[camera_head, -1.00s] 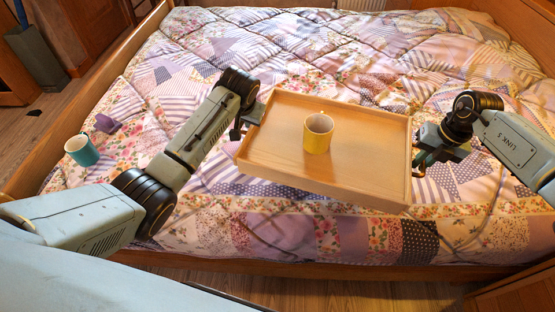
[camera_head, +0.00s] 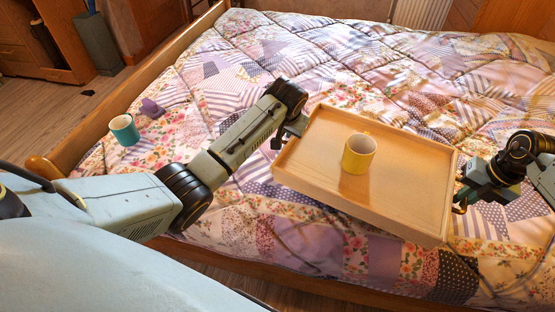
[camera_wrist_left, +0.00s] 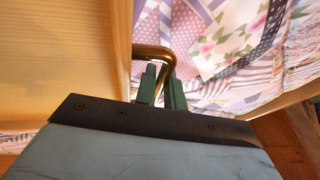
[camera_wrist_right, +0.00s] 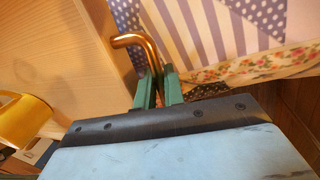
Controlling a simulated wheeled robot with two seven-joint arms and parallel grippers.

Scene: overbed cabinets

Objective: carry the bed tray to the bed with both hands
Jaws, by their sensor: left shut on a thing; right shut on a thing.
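The wooden bed tray (camera_head: 400,185) is held over the near part of the bed (camera_head: 330,45), tilted in the head view. A yellow mug (camera_head: 358,154) stands upright in it. My left gripper (camera_head: 281,133) is at the tray's left side; in the left wrist view its green fingers (camera_wrist_left: 160,88) are shut on a brass handle (camera_wrist_left: 150,52). My right gripper (camera_head: 462,190) is at the right side; in the right wrist view its fingers (camera_wrist_right: 158,88) are shut on the other brass handle (camera_wrist_right: 133,40). I cannot tell whether the tray touches the quilt.
The wooden bed rail (camera_head: 130,95) runs along the left side. The quilt behind the tray is clear. A grey bin (camera_head: 97,42) stands on the floor at the back left.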

